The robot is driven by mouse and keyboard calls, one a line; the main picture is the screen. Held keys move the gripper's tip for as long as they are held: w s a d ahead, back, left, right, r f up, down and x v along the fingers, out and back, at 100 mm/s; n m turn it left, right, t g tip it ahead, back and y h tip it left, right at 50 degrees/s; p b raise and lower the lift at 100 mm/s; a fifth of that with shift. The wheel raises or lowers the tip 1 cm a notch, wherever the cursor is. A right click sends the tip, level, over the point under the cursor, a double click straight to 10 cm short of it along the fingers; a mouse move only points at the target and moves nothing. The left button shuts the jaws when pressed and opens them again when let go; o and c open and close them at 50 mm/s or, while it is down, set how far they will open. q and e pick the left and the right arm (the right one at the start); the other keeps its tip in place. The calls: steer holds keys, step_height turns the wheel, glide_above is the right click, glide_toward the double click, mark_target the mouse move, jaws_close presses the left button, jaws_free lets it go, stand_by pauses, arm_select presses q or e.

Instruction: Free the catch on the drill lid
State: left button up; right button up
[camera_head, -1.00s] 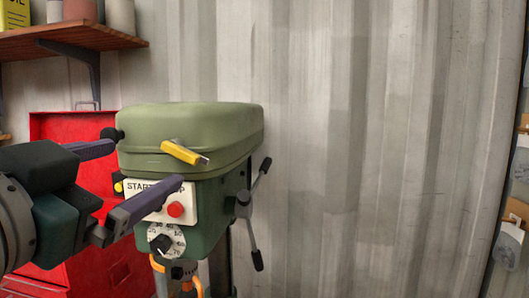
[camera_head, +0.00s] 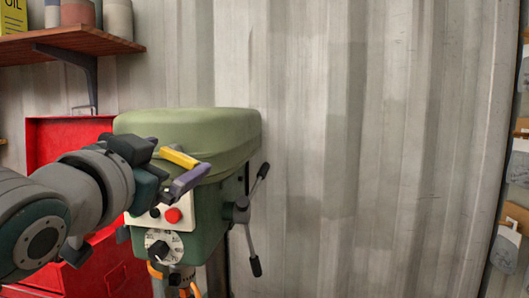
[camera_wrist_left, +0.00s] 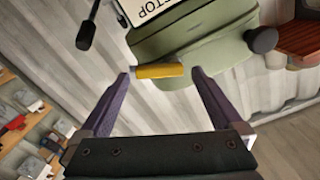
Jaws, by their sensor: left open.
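The drill head has a green lid (camera_head: 190,128) on top, which looks closed. A yellow catch (camera_head: 178,157) sits on the front of the lid; in the left wrist view the yellow catch (camera_wrist_left: 160,71) lies between my finger ends. My left gripper (camera_head: 182,170) is open at the lid's front, with one purple finger showing just below the catch in the head view. In the left wrist view my left gripper (camera_wrist_left: 160,73) has both purple fingers apart, one at each end of the catch. Whether they touch it I cannot tell. My right gripper is not in view.
A red cabinet (camera_head: 65,130) stands behind and left of the drill. A wooden shelf (camera_head: 70,40) with cans is at upper left. The drill's feed handle (camera_head: 248,215) sticks out at its right. The corrugated wall to the right is clear.

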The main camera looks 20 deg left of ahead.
arm_select(q)
steer(key=c, duration=1.3)
steer(key=shift+r+n+p, duration=0.3)
steer(key=shift+n+p, duration=0.15)
steer(key=shift+n, duration=1.05)
steer(key=o, duration=1.3)
